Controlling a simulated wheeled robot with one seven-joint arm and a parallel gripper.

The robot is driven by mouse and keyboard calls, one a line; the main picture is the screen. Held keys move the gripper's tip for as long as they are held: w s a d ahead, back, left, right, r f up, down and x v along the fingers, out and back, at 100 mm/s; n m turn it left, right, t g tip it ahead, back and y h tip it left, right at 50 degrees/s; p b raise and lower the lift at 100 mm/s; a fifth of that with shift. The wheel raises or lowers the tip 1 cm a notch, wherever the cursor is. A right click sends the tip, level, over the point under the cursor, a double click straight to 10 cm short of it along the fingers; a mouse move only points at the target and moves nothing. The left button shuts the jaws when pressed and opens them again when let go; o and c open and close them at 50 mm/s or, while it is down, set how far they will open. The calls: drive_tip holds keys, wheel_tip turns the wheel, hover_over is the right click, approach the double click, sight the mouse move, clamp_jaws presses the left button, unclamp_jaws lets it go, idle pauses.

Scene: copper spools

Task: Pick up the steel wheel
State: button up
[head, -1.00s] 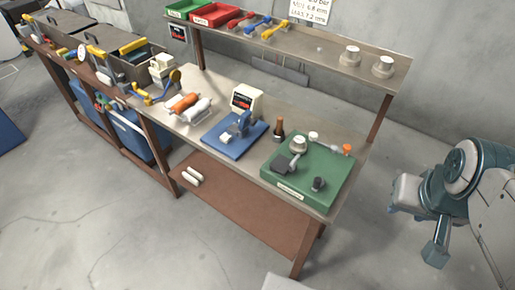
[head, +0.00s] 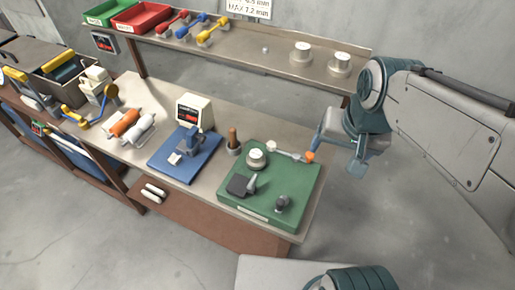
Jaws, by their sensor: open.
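No part is clearly marked as the steel wheel, and I cannot tell for sure which one it is. A round, pale metal piece (head: 256,159) sits on the green board (head: 268,205) at the right end of the bench. Two similar round, pale pieces, a left one (head: 301,51) and a right one (head: 340,63), stand on the upper shelf, with a small grey piece (head: 264,50) to their left. My gripper (head: 338,156) is open and looks empty, its fingers pointing down by the board's right edge.
A pale link with an orange end (head: 310,156) lies at the board's back right, close to my gripper in the picture. A dark block (head: 238,185) and a knob (head: 282,203) are on the board's front. A blue base (head: 185,155) and orange and white rolls (head: 125,123) stand left.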

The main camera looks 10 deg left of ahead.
drive_tip(key=w+a+f+m+g+b, duration=0.2)
drive_tip(key=w+a+f+m, duration=0.25)
drive_tip(key=w+a, duration=0.35)
drive_tip(key=m+g+b, duration=0.1)
drive_tip(key=m+b, duration=0.1)
drive_tip(key=m, duration=0.2)
hover_over(255, 153)
drive_tip(key=shift+n+h, duration=0.25)
drive_tip(key=shift+h, duration=0.15)
drive_tip(key=f, duration=0.6)
drive_tip(key=shift+w+d, duration=0.1)
drive_tip(key=shift+d, duration=0.2)
drive_tip(key=shift+a+f, duration=0.25)
drive_tip(key=shift+f, duration=0.45)
wheel_tip(255, 153, down, 6)
drive_tip(key=shift+f+p, duration=0.25)
drive_tip(key=shift+p, duration=0.4)
drive_tip(key=c, duration=1.1)
